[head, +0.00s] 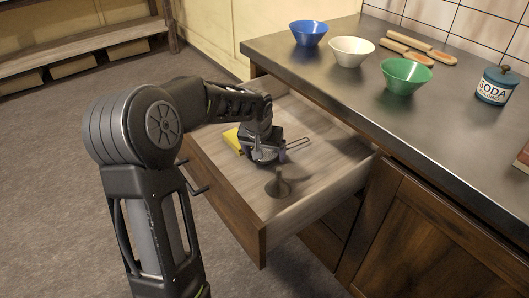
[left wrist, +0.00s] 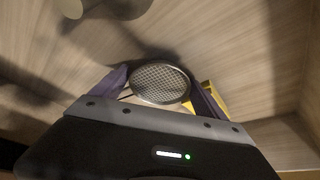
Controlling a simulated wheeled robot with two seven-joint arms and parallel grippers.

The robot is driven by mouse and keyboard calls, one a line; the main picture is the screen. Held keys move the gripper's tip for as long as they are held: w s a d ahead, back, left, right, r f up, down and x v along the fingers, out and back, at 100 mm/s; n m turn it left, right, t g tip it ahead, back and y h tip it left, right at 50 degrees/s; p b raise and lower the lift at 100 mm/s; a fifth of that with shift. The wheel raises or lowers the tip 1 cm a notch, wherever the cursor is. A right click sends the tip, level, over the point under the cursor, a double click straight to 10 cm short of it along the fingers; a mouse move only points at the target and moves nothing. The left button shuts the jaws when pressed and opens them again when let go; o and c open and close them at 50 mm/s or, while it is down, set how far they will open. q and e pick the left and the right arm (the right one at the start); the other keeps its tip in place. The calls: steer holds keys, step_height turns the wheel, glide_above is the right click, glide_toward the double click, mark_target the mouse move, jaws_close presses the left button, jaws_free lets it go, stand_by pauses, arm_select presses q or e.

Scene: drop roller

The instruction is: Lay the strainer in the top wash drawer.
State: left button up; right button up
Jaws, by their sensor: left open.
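The strainer (left wrist: 160,83) is a round wire-mesh bowl. In the left wrist view it shows between the purple-padded fingers of my left gripper (left wrist: 158,92). In the head view my left gripper (head: 265,156) is low inside the open top drawer (head: 334,172), and the strainer's thin wire loop (head: 298,144) sticks out to its right. The rest of the strainer is mostly hidden there by the gripper. The fingers stand apart, one on each side of it. I cannot tell whether the strainer touches the drawer floor. My right gripper is not in view.
A yellow item (head: 233,139) lies behind my gripper in the drawer, and a small grey-brown object (head: 278,187) stands nearer the front. Blue (head: 308,33), white (head: 350,51) and green (head: 405,76) bowls and a soda tin (head: 496,85) stand on the counter (head: 440,125).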

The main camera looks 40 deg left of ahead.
arm_select(q)
steer(key=p+v, duration=0.2)
steer(key=v, duration=1)
steer(key=shift+d+r, duration=0.1)
